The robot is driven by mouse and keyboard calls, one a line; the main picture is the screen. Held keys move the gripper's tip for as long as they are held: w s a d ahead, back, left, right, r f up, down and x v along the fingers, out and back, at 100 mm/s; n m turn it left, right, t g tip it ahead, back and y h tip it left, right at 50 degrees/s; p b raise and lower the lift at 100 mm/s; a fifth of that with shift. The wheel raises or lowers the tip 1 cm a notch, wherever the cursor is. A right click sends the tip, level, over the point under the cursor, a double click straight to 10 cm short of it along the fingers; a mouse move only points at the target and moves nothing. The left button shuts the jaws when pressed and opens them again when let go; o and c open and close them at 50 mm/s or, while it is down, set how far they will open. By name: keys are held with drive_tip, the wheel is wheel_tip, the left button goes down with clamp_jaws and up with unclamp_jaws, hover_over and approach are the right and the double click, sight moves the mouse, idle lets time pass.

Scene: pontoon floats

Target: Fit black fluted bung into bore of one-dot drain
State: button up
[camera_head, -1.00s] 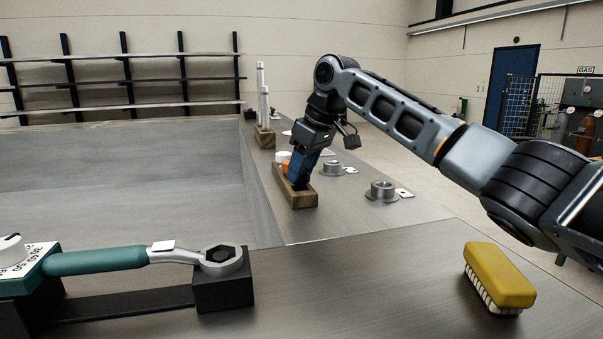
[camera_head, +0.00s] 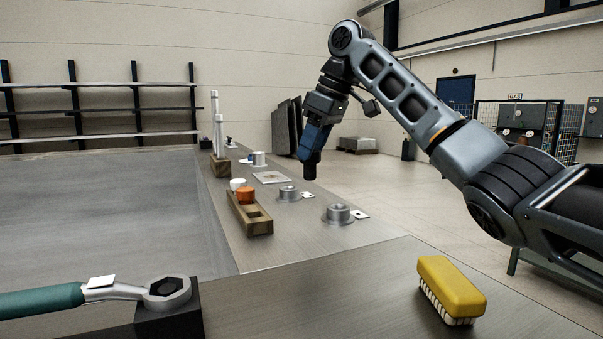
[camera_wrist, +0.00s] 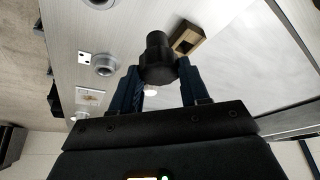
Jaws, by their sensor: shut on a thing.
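My gripper (camera_head: 311,158) is shut on the black bung (camera_head: 310,172) and holds it in the air above the bench. In the wrist view the bung (camera_wrist: 157,58) sits between the two fingers, its round end pointing away from my gripper; its flutes are not clear. Grey flanged drains stand on the bench, each with a white tag beside it: a near one (camera_head: 339,214), a middle one (camera_head: 289,193) and a far one (camera_head: 258,159). The bung is apart from all of them. The dots on the tags are too small to count in the head view.
A wooden rack (camera_head: 261,228) stands left of the drains, with an orange plug (camera_head: 245,195) and a white one (camera_head: 237,184) at its far end. A wooden block with white rods (camera_head: 218,135) stands beyond. A yellow brush (camera_head: 451,288) and a wrench (camera_head: 128,289) lie nearer.

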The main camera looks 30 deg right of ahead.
drive_tip(key=s+d+m+t+h, duration=0.1)
drive_tip(key=s+d+m, duration=0.2)
drive_tip(key=d, duration=0.5)
drive_tip(key=s+d+m+h, duration=0.1)
drive_tip(key=s+d+m, duration=0.15)
drive_tip(key=d, duration=0.65)
drive_tip(key=shift+w+a+f+p, duration=0.2)
drive_tip(key=shift+w+a+f, duration=1.1)
drive_tip(key=shift+f, duration=0.45)
drive_tip(key=shift+w+a+f+p, duration=0.25)
drive_tip(key=shift+w+a+f, duration=0.85)
drive_tip(key=shift+a+f, duration=0.55)
drive_tip(key=shift+w+a+f+p, duration=0.2)
drive_tip(key=shift+w+a+f, duration=1.05)
drive_tip(key=shift+f, duration=0.6)
drive_tip(key=shift+f, duration=0.1)
drive_tip(key=o, duration=1)
drive_tip(key=shift+o, duration=0.2)
drive_tip(key=v, duration=1.2)
drive_tip(key=shift+b, duration=0.35)
